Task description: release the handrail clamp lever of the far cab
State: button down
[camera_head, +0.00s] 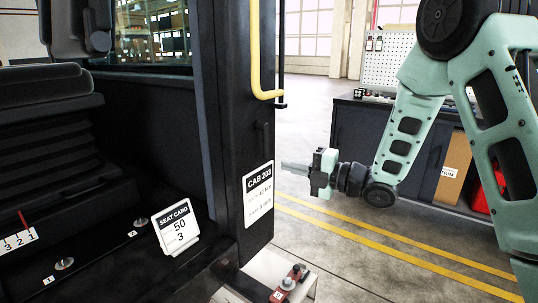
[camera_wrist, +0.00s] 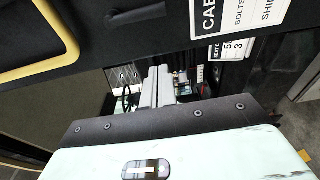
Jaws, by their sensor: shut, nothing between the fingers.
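A cab with a placard reading CAB 203 (camera_head: 258,192) fills the left of the head view; the placard also shows in the wrist view (camera_wrist: 232,12). Its yellow handrail (camera_head: 255,50) runs down the door post and bends right at its lower end; it is at the upper left in the wrist view (camera_wrist: 45,25). A small dark piece (camera_head: 281,105) sits by that end; I cannot tell if it is the clamp lever. My gripper (camera_head: 284,166) is shut and empty, pointing left, below the handrail and right of the placard. Its fingers show in the wrist view (camera_wrist: 158,70).
A black handle (camera_head: 263,138) is on the post, below the handrail. A seat card (camera_head: 177,228) stands on the cab floor. A pale trolley part with a red fitting (camera_head: 290,279) lies below the post. A dark workbench (camera_head: 345,135) stands behind my arm. Floor between is open.

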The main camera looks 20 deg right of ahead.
aim_at(264, 141)
jog(key=p+x, duration=0.1)
jog(key=x, duration=0.8)
jog(key=shift+w+a+p, duration=0.25)
jog(key=shift+a+p, duration=0.05)
jog(key=shift+w+d+p, duration=0.15)
jog(key=shift+w+d, duration=0.15)
jog(key=shift+d, duration=0.25)
jog(key=shift+w+d+p, duration=0.15)
jog(key=shift+w+d, duration=0.15)
jog(key=shift+d, duration=0.25)
jog(key=shift+w+d, duration=0.35)
jog(key=shift+d, duration=0.3)
jog(key=shift+f, duration=0.15)
jog(key=shift+d+b, duration=0.15)
jog(key=shift+b, duration=0.35)
jog(key=shift+w+n, duration=0.1)
jog(key=shift+n, duration=0.3)
